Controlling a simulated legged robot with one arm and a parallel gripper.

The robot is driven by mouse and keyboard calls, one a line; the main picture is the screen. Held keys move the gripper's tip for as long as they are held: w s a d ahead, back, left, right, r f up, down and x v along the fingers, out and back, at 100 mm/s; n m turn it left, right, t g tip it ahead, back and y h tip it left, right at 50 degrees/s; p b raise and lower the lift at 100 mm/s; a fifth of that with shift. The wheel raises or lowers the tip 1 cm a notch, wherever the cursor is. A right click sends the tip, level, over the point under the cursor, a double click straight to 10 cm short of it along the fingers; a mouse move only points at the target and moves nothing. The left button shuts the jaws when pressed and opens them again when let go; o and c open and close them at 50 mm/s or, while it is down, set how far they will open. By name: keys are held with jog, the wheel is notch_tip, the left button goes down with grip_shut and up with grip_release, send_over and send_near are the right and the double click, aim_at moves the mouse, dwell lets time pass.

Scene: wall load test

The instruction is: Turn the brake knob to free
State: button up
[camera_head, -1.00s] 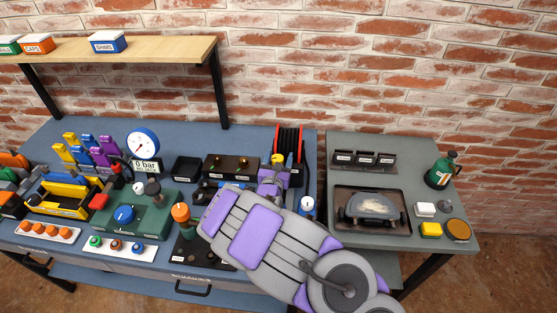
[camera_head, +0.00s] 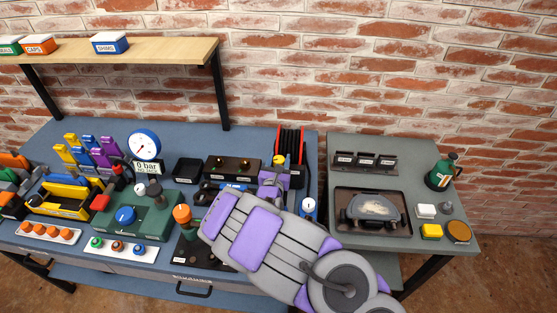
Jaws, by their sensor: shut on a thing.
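A reel with red sides and a dark winding (camera_head: 289,146) stands at the back right of the blue bench. A small yellow knob (camera_head: 280,160), which looks like the brake knob, shows at the front of the reel. My gripper (camera_head: 278,169), grey and purple, reaches up to it from the front and is shut on it. My fingers and wrist hide most of the knob and the lower part of the reel. The knob's markings and its exact turn cannot be read.
Left of my arm are an orange-topped knob (camera_head: 182,214), a black box (camera_head: 233,169) and a green unit with a blue dial (camera_head: 125,215). A white-topped blue item (camera_head: 308,207) stands close on the right. A grey side table (camera_head: 385,147) holds a tray.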

jog(key=shift+r+n+y+p, duration=0.25)
jog(key=shift+n+y+p, duration=0.65)
jog(key=shift+p, duration=1)
jog(key=shift+y+p, duration=0.7)
jog(key=shift+y, duration=0.1)
jog(key=shift+f+n+y+p, duration=0.1)
jog(key=shift+n+y+p, duration=0.45)
jog(key=shift+y, duration=0.25)
jog(key=n+g+y, duration=0.1)
jog(key=n+y, duration=0.1)
jog(key=y, duration=0.1)
jog(key=shift+f+n, duration=0.1)
jog(key=shift+n, duration=0.15)
jog(key=shift+n+g+y+b, duration=0.75)
jog(key=shift+n+y, duration=0.15)
jog(key=shift+y, duration=0.8)
jog(key=o, duration=0.9)
jog(key=shift+a, duration=0.1)
jog(key=shift+o, duration=0.2)
